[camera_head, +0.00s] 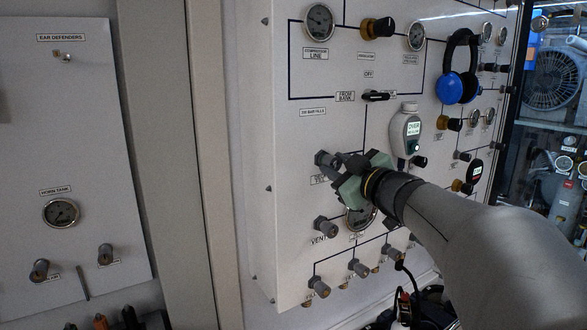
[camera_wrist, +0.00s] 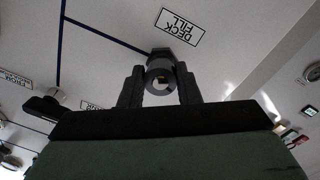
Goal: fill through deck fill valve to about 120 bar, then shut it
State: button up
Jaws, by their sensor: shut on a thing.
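The deck fill valve's grey knob (camera_head: 325,159) stands out from the white panel (camera_head: 300,200). In the wrist view the knob (camera_wrist: 160,66) sits between the two dark fingers of my gripper (camera_wrist: 160,88), under an upside-down "DECK FILL" label (camera_wrist: 180,25). My gripper (camera_head: 345,168) is shut on it. A round gauge (camera_head: 360,218) just below is partly covered by my gripper, and its needle cannot be read.
A vent knob (camera_head: 325,227) is close below. Several smaller knobs line the panel's bottom. A grey handheld device (camera_head: 405,132) and blue ear defenders (camera_head: 450,88) hang to the right. A compressor line gauge (camera_head: 319,22) is above. A horn tank gauge (camera_head: 61,212) is at left.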

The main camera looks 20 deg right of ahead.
jog(key=o, duration=1)
jog(key=s+d+p, duration=0.1)
jog(key=s, duration=0.4)
jog(key=s+d+p, duration=0.1)
jog(key=s+p, duration=0.1)
jog(key=s, duration=0.4)
jog(key=s+p, duration=0.1)
jog(key=s, duration=0.5)
jog(key=shift+s+d+f, duration=0.15)
jog(key=shift+d+f, duration=0.05)
jog(key=shift+d, duration=0.2)
